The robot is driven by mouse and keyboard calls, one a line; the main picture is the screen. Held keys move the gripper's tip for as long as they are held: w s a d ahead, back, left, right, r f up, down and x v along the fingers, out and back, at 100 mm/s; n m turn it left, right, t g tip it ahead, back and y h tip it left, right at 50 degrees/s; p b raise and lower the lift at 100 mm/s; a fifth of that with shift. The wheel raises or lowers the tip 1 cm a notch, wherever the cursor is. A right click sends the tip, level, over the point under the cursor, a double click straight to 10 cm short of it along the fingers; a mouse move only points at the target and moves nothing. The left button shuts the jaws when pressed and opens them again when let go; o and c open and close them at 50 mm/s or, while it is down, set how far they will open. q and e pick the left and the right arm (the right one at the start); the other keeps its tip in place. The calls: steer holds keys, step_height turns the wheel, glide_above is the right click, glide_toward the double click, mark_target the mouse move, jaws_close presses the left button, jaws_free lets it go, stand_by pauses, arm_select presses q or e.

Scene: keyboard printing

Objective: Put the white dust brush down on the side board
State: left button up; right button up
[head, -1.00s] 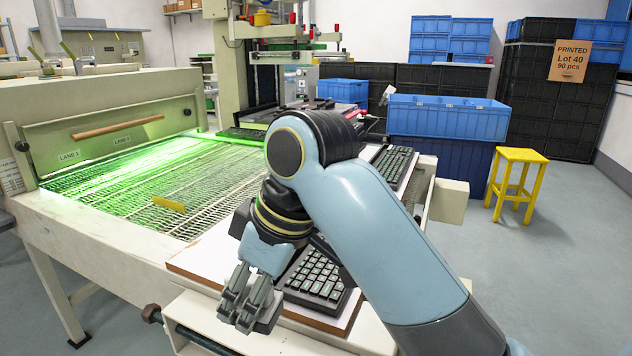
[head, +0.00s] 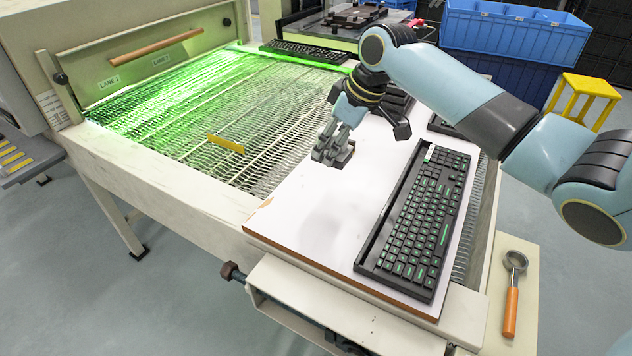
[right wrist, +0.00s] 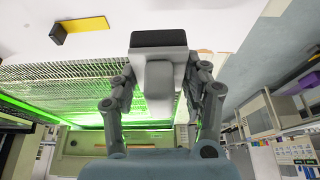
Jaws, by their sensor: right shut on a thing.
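My right gripper (head: 333,153) is above the back left of a white board with a brown edge (head: 310,215). In the right wrist view, its fingers (right wrist: 160,60) are closed around a pale grey-white block with a dark end (right wrist: 158,39), which fits the white dust brush seen end-on. In the head view the brush cannot be told apart from the grey fingers. A narrow cream board (head: 525,265) runs along the right side, lower than the white board; I cannot tell which is the side board. My left gripper is not in view.
A black keyboard (head: 425,215) lies on the white board's right half. A round-headed tool with an orange handle (head: 511,310) lies on the cream board. A green-lit mesh belt (head: 200,120) with a yellow strip (head: 226,143) is at left. The white board's front left is clear.

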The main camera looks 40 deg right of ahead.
steer(key=a+f, duration=0.1)
steer(key=a, duration=0.2)
steer(key=a+f, duration=0.2)
steer(key=a, duration=0.1)
steer(key=s+a+f+p, duration=0.1)
steer(key=a+f, duration=0.1)
steer(key=a, duration=0.1)
steer(key=shift+a+f, duration=0.3)
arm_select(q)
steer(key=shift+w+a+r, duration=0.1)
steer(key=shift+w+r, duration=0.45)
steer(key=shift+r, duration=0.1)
arm_select(e)
steer(key=shift+f, duration=2)
steer(key=shift+f, duration=0.1)
steer(key=o, duration=1.4)
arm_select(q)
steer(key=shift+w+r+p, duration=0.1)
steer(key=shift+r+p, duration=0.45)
arm_select(e)
steer(key=v, duration=1.2)
